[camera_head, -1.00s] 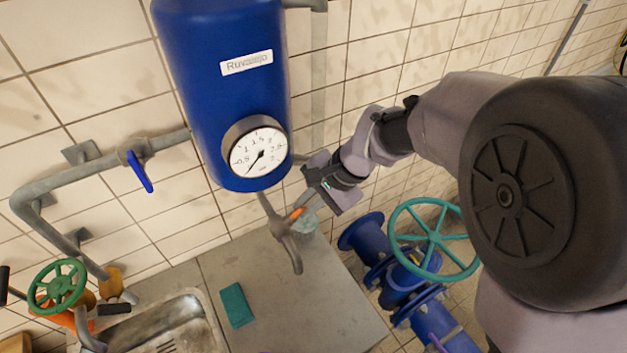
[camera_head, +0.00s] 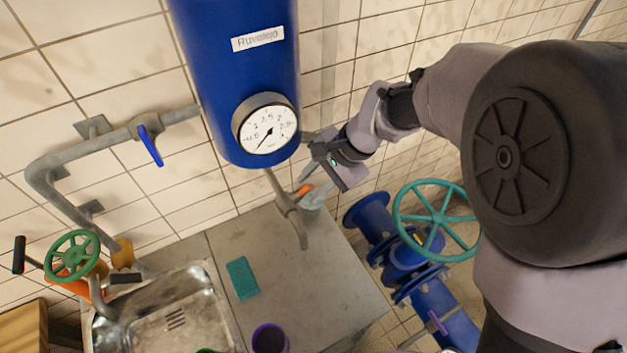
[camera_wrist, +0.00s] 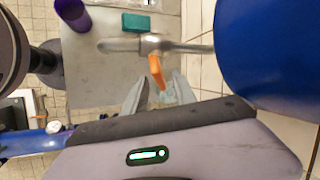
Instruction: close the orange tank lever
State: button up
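The orange lever (camera_head: 304,190) sits on the grey outlet pipe (camera_head: 287,203) below the blue tank (camera_head: 240,75). In the wrist view the orange lever (camera_wrist: 157,72) juts from the pipe (camera_wrist: 178,47) toward my gripper. My gripper (camera_wrist: 160,79) is open, its two grey fingers apart. The lever's free end lies in line with the gap between the fingertips; whether it touches a finger I cannot tell. In the head view my gripper (camera_head: 318,184) is just right of the lever, its fingers partly hard to make out.
A teal sponge (camera_head: 242,278) and purple cup (camera_head: 270,338) are there too. A sink (camera_head: 175,315) is left; blue pipework with a teal wheel (camera_head: 437,222) is right. The tiled wall is close behind.

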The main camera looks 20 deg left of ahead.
jog(key=p+v, duration=0.2)
jog(key=v, duration=1.5)
jog(key=shift+r+p, duration=0.25)
jog(key=shift+p, duration=0.1)
